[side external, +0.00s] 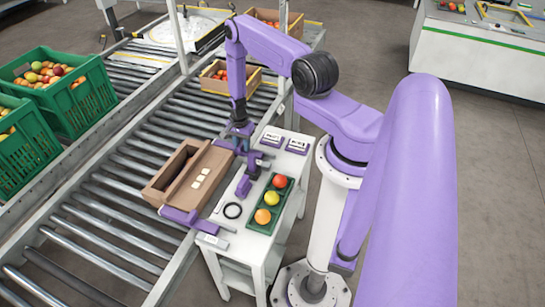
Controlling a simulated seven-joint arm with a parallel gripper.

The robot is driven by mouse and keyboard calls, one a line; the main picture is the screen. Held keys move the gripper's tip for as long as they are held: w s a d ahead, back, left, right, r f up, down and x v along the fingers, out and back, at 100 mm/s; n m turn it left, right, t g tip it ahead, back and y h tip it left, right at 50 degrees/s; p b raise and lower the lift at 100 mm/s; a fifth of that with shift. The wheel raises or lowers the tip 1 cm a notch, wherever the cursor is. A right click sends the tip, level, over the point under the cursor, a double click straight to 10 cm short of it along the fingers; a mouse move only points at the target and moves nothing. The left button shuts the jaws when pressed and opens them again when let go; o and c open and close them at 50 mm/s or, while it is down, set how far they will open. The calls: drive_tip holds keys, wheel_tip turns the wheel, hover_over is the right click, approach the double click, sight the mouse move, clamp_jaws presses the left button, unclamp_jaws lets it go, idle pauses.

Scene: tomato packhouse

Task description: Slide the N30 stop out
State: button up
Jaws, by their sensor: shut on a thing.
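My gripper (242,147) points down at the right, far end of a brown open box (163,180) on the roller conveyor. It is shut on a purple piece (250,163) beside the box. I take this to be the stop, but I cannot read an N30 mark on it. A second purple piece (187,217) lies across the near end of the box, with a pale label plate (212,241) by it. The fingertips are small and partly hidden.
Green crates (95,110) stand at left. A wooden crate (207,83) sits farther up the rollers.

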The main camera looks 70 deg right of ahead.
drive_tip(key=shift+w+d+f, duration=0.2)
drive_tip(key=shift+f, duration=0.35)
idle(0.4)
drive_tip(key=o, duration=0.8)
drive_tip(key=shift+s, duration=0.1)
drive_tip(key=shift+w, duration=0.35)
drive_tip(key=shift+r, duration=0.1)
drive_tip(key=shift+w+a+r, duration=0.1)
drive_tip(key=shift+r, duration=1)
drive_tip(key=shift+w+a+r, duration=0.1)
drive_tip(key=shift+r, duration=1)
drive_tip(key=shift+r, duration=3.5)
